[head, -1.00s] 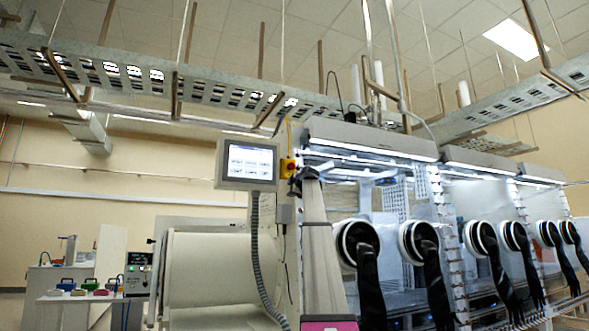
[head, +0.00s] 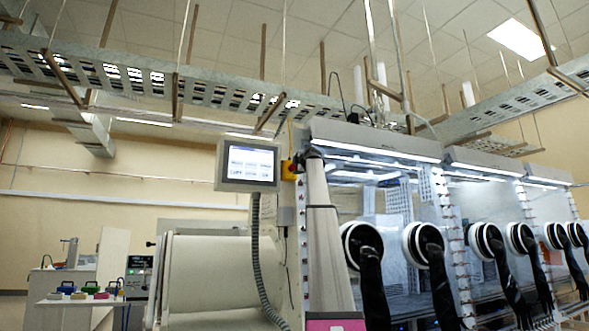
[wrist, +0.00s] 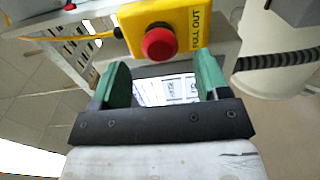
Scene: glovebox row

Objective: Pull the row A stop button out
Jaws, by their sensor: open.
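The stop button (wrist: 159,43) is a round red knob on a yellow box (wrist: 186,28) marked "PULL OUT" in the wrist view. My gripper (wrist: 162,68), with green fingers, is open and empty. In the wrist picture the knob lies just past the fingertips, roughly midway between the two fingers. I see no contact with it.
The touch screen (head: 248,165) is left of the yellow box, with a grey ribbed hose (head: 257,260) below it. A large cream cylinder (head: 208,272) stands lower left. Glovebox ports with black gloves (head: 436,270) line the right. A yellow cable (wrist: 70,37) runs to the box.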

